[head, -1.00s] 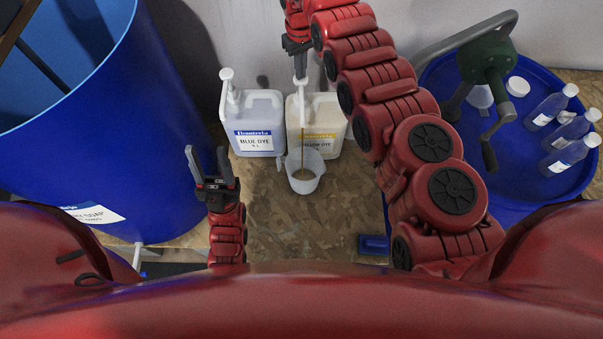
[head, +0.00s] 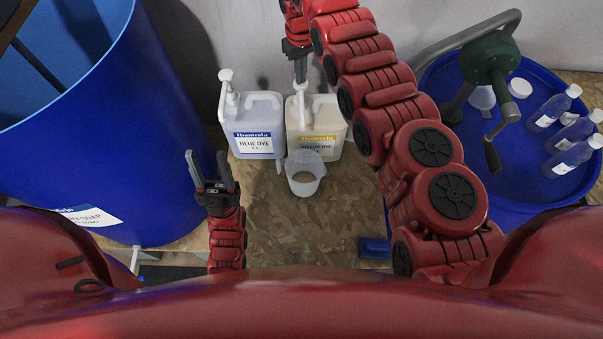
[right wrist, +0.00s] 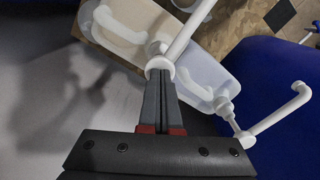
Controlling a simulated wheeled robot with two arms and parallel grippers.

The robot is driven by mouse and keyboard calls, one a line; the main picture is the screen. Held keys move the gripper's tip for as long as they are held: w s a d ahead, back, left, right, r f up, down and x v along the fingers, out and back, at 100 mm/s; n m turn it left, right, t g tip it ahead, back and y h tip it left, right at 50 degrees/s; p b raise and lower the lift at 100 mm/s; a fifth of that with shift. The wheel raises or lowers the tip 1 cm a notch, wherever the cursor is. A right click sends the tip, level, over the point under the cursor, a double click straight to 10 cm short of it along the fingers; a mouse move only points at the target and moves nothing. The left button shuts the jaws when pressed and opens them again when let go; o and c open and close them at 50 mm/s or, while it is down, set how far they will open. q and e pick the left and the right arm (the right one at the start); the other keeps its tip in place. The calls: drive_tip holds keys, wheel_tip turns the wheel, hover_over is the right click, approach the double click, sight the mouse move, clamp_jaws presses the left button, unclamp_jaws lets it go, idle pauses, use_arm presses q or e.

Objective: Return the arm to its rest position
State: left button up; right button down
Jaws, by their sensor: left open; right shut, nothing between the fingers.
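My right arm (head: 385,100) reaches up and over the table from the right. My right gripper (head: 300,72) is shut and points down at the pump top of the yellow dye jug (head: 318,122). In the right wrist view the shut fingers (right wrist: 160,68) meet at the white pump head (right wrist: 160,63); I cannot tell whether they touch it. My left gripper (head: 213,168) is open and empty, low at the left in the head view. The blue dye jug (head: 255,125) stands left of the yellow one. A clear measuring cup (head: 303,174) with some contents stands in front of the yellow dye jug.
A large blue drum (head: 110,130) stands at the left. At the right another blue drum (head: 530,190) carries clear bottles (head: 553,108) and a green hand pump (head: 490,60). The wooden tabletop (head: 290,235) in front of the cup is clear.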

drive_tip(key=shift+r, duration=0.65)
drive_tip(key=shift+r+p, duration=0.45)
drive_tip(key=shift+r, duration=0.75)
drive_tip(key=shift+f+b, duration=1.85)
drive_tip(key=shift+f, duration=1.1)
drive_tip(key=shift+r, duration=0.2)
drive_tip(key=shift+r+p, duration=0.8)
drive_tip(key=shift+r, duration=1.9)
